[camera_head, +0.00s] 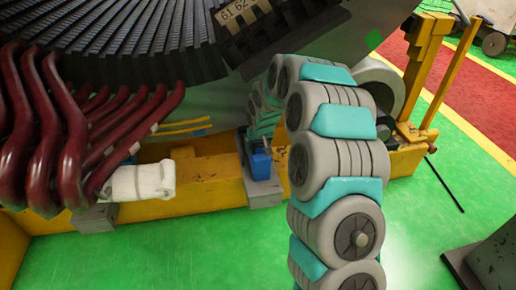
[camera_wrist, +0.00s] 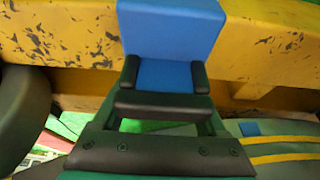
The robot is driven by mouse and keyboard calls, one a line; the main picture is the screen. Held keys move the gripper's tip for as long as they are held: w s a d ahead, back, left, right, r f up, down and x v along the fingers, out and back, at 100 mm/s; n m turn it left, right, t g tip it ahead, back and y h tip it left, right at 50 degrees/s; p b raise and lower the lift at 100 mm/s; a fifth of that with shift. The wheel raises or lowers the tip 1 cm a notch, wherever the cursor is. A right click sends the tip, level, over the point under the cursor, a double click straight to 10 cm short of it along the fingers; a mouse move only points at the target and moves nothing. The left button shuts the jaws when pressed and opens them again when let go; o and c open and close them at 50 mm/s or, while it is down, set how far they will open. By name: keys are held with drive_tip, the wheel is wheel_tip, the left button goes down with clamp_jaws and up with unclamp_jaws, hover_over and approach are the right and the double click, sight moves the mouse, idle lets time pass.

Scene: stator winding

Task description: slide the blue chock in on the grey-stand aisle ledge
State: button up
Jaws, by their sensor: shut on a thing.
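The blue chock (camera_wrist: 172,30) fills the top middle of the wrist view, with its near end between the dark finger pads of my gripper (camera_wrist: 165,78). My gripper is shut on it. In the head view the blue chock (camera_head: 260,162) shows small at the end of my arm, in front of the yellow beam. A grey block (camera_head: 264,193) sits just below it, at the beam's front side. I cannot tell whether the chock touches this block or is seated against the beam. My gripper (camera_head: 254,145) is partly hidden by its small size and dark colour there.
The chipped yellow beam (camera_head: 207,178) runs under the large stator. Dark red coils (camera_head: 75,120) and a white wrapped bundle (camera_head: 140,182) lie to the left, above another grey block (camera_head: 95,218). A yellow post (camera_head: 425,75) stands right. Green floor in front is clear.

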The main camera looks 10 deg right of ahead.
drive_tip(key=shift+w+p, duration=1.65)
drive_tip(key=shift+w, duration=2.05)
drive_tip(key=o, duration=1.5)
drive_tip(key=shift+r, duration=0.1)
